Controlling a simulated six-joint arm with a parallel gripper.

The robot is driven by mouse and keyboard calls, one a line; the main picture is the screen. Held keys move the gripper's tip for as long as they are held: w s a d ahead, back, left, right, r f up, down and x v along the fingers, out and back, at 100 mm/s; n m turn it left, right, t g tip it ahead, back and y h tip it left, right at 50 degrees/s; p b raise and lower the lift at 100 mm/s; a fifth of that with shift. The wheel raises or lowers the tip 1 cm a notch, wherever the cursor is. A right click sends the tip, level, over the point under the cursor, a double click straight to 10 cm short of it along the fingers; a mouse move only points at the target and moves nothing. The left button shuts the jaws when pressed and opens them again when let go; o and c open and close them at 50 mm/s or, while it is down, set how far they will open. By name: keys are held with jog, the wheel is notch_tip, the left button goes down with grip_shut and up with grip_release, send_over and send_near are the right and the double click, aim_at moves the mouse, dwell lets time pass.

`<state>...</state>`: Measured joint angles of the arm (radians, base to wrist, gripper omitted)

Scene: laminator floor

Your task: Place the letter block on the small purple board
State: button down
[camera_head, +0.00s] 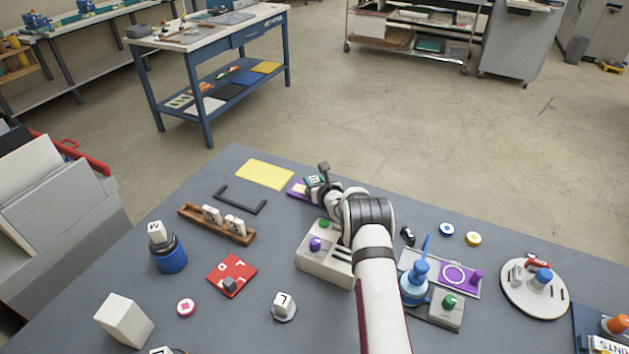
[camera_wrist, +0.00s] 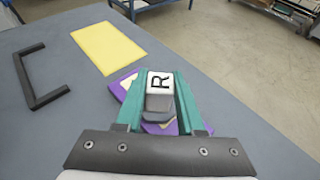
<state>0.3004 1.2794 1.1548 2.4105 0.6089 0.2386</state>
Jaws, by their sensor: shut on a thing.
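A white letter block marked R (camera_wrist: 159,81) sits between the teal fingers of my gripper (camera_wrist: 161,92) in the wrist view. The gripper is shut on it, with the R facing the camera. The small purple board (camera_wrist: 117,89) lies under the block and fingers, which hide most of it; a pale patch shows on it. I cannot tell whether the block touches the board. In the head view my gripper (camera_head: 316,181) is at the table's far edge, over the purple board (camera_head: 296,190), which shows only at its left side.
A yellow sheet (camera_head: 265,174) and a black bracket (camera_head: 240,199) lie left of the board. A wooden rack (camera_head: 190,216) holds several letter blocks. A beige box (camera_head: 320,262) with knobs stands beside my arm.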

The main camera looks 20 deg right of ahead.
jog(key=c, duration=0.5)
grip_release()
jog(key=shift+f, duration=0.1)
